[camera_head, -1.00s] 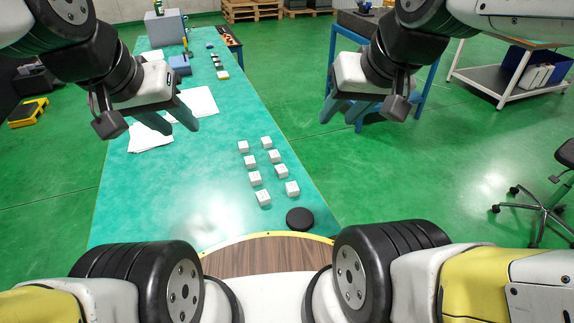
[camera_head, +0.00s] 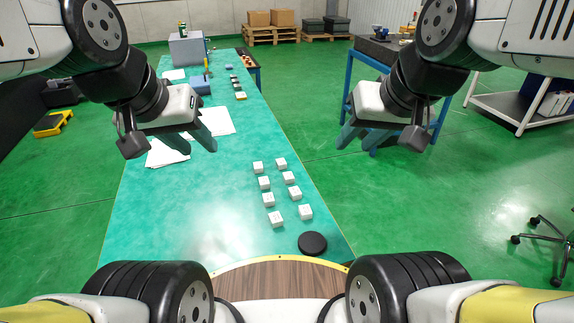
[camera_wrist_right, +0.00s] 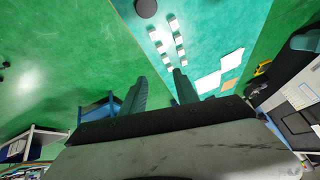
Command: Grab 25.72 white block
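Several small white blocks stand in two rows on the green table (camera_head: 200,225), near its right edge. One white block (camera_head: 277,219) is at the near end of the left row, and another (camera_head: 305,212) at the near end of the right row. Any numbers on them are too small to read. My left gripper (camera_head: 200,143) is open and empty above the table, left of the blocks. My right gripper (camera_head: 358,138) is open and empty, to the right of the table over the floor. In the right wrist view its two fingers (camera_wrist_right: 160,92) are apart, with the blocks beyond.
A black round disc (camera_head: 312,243) lies near the blocks at the table's near right. White paper sheets (camera_head: 218,121), a blue item (camera_head: 200,87) and a grey box (camera_head: 187,48) are farther back. A blue-legged workbench (camera_head: 349,85) stands beyond the right gripper.

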